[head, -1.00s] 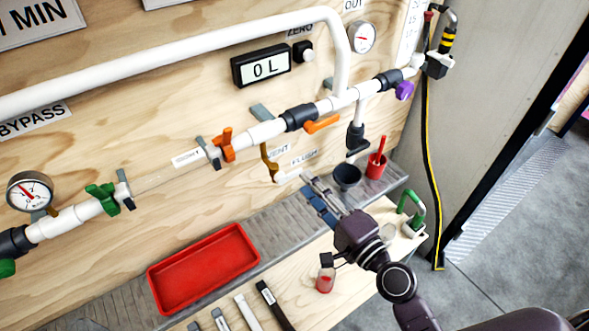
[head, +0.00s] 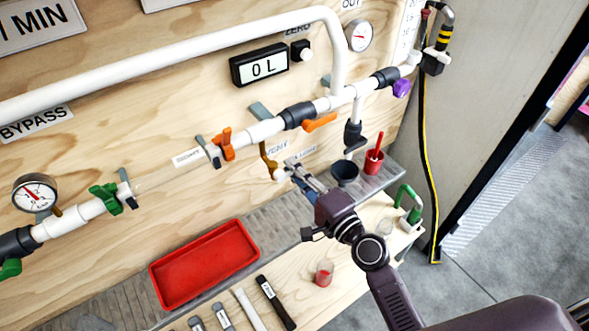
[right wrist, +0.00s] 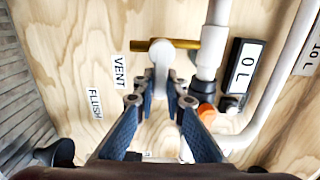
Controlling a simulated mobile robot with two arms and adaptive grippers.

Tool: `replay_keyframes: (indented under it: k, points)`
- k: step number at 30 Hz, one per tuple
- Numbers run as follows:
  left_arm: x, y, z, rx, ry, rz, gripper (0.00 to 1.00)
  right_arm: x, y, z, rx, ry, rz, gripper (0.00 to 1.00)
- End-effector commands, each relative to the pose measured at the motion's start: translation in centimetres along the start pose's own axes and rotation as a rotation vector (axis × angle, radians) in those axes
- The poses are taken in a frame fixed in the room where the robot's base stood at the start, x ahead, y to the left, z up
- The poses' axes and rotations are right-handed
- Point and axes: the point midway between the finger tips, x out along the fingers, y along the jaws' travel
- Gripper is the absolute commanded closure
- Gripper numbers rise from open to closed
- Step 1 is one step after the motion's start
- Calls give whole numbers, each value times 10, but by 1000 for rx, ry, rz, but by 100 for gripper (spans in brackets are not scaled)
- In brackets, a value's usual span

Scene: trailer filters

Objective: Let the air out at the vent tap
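The vent tap is a brass fitting (head: 267,160) with a white end (head: 279,174), below the white pipe beside the VENT label (head: 275,147). In the right wrist view the brass part (right wrist: 205,45) lies sideways and its round white end (right wrist: 161,50) is straight ahead. My right gripper (head: 290,168) is at the white end. In the right wrist view its two blue-padded fingers (right wrist: 161,80) are apart, on either side of the white part; I cannot tell whether they touch it. My left gripper is not in view.
An orange valve handle (head: 320,122) is on the pipe above. A red tray (head: 205,266) lies to the left. The display (head: 260,66) reads 0 L.

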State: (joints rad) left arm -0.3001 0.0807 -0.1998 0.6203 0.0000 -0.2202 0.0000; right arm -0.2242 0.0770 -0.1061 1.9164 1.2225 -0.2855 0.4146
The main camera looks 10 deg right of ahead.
Motion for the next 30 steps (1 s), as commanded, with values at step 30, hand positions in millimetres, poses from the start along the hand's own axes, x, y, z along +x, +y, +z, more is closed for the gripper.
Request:
replay_keyframes:
  k: [30]
  points:
    - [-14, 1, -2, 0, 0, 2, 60, 0, -18, 4, -475, -3, 2, 100]
